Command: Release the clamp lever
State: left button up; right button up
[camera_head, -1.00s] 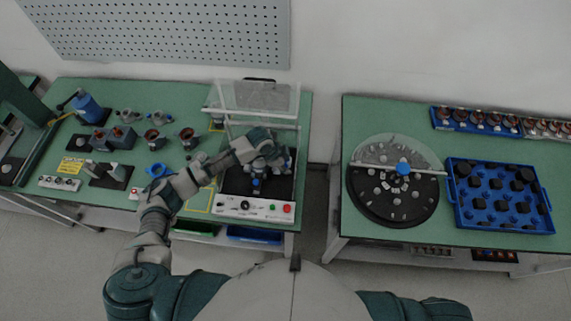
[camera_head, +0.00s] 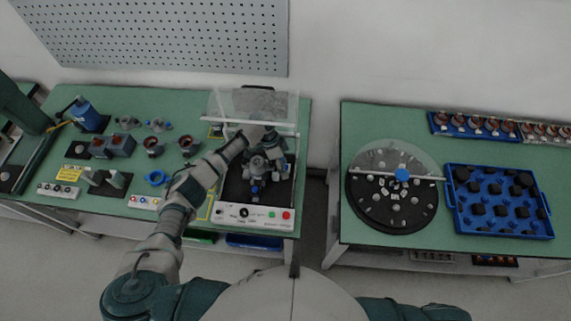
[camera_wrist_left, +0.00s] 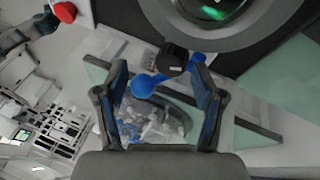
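The test station stands on the left bench, with a dark plate and a grey round fixture (camera_head: 258,165). In the left wrist view, a blue lever (camera_wrist_left: 145,85) with a black cylindrical part (camera_wrist_left: 173,60) shows around the fingertips, below a large ring with a green-lit centre (camera_wrist_left: 212,8). I take the blue piece as the clamp lever. My left gripper (camera_wrist_left: 158,68) is open, fingers spread on either side of the blue and black parts; contact cannot be told. In the head view my left gripper (camera_head: 270,140) is beside the fixture, its fingers hard to make out. My right gripper is out of view.
A clear guard (camera_head: 255,105) stands raised behind the fixture. The control panel (camera_head: 255,215) with a red button (camera_head: 286,215) is in front. A turntable (camera_head: 365,205) and blue tray (camera_head: 500,225) are on the right bench.

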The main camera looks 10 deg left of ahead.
pick_arm(q)
jog(key=shift+w+r, duration=0.15)
jog(key=shift+r, duration=0.1)
jog(key=shift+d, duration=0.1)
